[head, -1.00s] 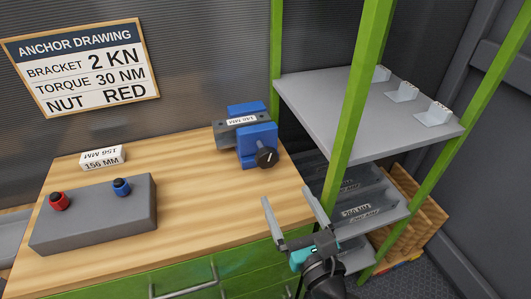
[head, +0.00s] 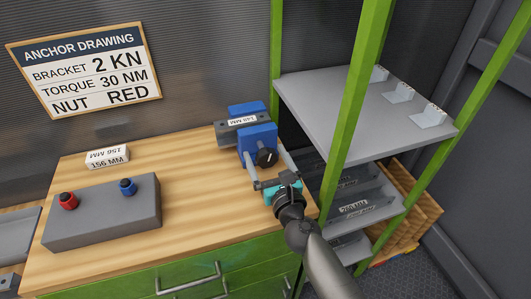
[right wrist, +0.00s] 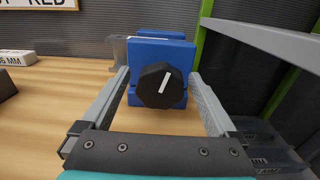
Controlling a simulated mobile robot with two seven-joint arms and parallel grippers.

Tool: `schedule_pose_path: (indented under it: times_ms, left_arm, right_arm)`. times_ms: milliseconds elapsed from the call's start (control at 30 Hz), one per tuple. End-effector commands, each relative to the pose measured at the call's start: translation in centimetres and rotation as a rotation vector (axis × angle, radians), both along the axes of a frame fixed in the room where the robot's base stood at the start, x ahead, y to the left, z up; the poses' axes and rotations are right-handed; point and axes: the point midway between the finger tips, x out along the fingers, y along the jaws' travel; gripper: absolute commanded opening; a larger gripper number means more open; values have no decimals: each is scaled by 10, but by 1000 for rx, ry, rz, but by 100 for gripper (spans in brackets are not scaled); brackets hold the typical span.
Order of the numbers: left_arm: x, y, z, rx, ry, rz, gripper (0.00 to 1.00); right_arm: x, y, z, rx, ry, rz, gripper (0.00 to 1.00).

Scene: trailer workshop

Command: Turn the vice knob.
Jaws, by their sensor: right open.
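The blue vice (head: 256,137) stands at the back right of the wooden workbench, with a grey bar labelled 148 MM in its jaws. Its black knob (head: 266,158) faces me and carries a white line mark. In the right wrist view the knob (right wrist: 161,86) is centred between the fingers, its white line tilted slightly to the right. My right gripper (head: 268,160) is open, its two fingers on either side of the knob. A gap shows between the knob and each finger. My left gripper is not in view.
A grey box (head: 103,215) with a red and a blue knob sits on the bench at left, with a white 156 MM block (head: 107,157) behind it. A green post (head: 355,110) and grey shelf (head: 360,105) stand close on the right.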

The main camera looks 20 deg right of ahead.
Motion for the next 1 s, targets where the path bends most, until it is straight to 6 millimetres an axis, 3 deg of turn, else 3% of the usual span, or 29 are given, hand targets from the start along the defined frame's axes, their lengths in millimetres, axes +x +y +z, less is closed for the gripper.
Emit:
schedule_pose_path:
  times_ms: [433, 1000]
  left_arm:
    - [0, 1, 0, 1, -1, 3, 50]
    - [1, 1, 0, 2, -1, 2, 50]
  right_arm:
    - [8, 0, 0, 0, 0, 0, 94]
    - [8, 0, 0, -1, 0, 0, 30]
